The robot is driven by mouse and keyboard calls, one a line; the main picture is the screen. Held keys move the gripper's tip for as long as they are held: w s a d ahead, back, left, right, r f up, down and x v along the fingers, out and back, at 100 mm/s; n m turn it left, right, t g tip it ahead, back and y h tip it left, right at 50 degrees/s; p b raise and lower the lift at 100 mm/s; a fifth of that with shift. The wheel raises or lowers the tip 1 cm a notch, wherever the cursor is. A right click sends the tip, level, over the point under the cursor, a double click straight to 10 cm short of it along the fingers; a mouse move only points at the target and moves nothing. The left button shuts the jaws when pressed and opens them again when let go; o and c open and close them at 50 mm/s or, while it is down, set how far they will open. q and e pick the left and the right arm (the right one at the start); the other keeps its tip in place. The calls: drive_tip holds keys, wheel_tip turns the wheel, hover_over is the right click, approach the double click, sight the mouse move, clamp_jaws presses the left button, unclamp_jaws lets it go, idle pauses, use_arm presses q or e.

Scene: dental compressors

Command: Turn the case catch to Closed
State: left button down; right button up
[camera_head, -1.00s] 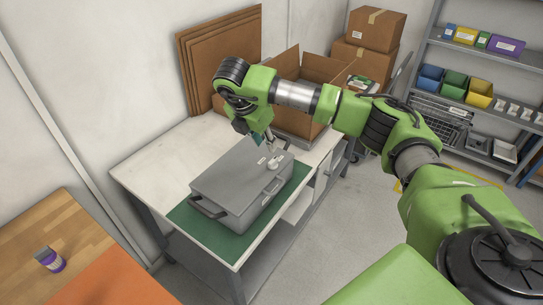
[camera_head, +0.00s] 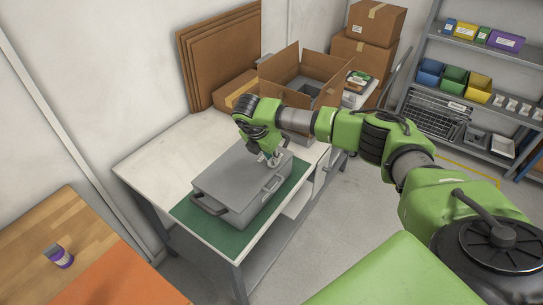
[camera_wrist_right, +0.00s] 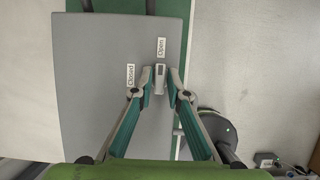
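The grey case (camera_head: 232,192) lies shut on a green mat on the workbench, with its handle facing the lower left. My right gripper (camera_head: 271,160) is down at the catch on the lid and mostly hides it in the head view. In the right wrist view the small grey catch (camera_wrist_right: 160,78) lies between the two fingertips of my right gripper (camera_wrist_right: 160,88). The fingers are apart on either side of it, and contact is not clear. The catch lines up with the "Open" label (camera_wrist_right: 161,47). The "Closed" label (camera_wrist_right: 130,75) is to its left. My left gripper is out of view.
The green mat (camera_head: 222,238) covers the near end of the white workbench (camera_head: 150,165). An open cardboard box (camera_head: 305,75) stands behind my right arm. A wooden table (camera_head: 45,240) with a purple-banded container (camera_head: 60,257) is at lower left. Shelves stand at right.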

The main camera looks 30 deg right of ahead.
clamp_jaws()
drive_tip(key=shift+f+n+t+b, duration=0.2)
drive_tip(key=shift+n+t+b, duration=0.2)
drive_tip(key=shift+n+b, duration=0.55)
drive_tip(key=n+y+b, duration=0.1)
drive_tip(key=n+b, duration=0.2)
drive_tip(key=n+t+y+b, duration=0.1)
drive_tip(key=n+b, duration=0.1)
drive_tip(key=b, duration=0.1)
drive_tip(key=n+t+b, duration=0.1)
drive_tip(key=n+b, duration=0.2)
drive_tip(key=shift+s+d+n+y+b, duration=0.15)
drive_tip(key=shift+d+n+y+b, duration=0.15)
drive_tip(key=shift+n+y, duration=0.1)
drive_tip(key=n+y+b, duration=0.1)
drive_tip(key=n+b, duration=0.1)
drive_tip(key=n, duration=0.1)
drive_tip(key=shift+r+n, duration=0.1)
drive_tip(key=shift+n, duration=0.15)
drive_tip(key=shift+d+r+n+y+b, duration=0.1)
drive_tip(key=shift+n+y+b, duration=0.6)
drive_tip(key=shift+n, duration=1.2)
drive_tip(key=shift+y, duration=0.3)
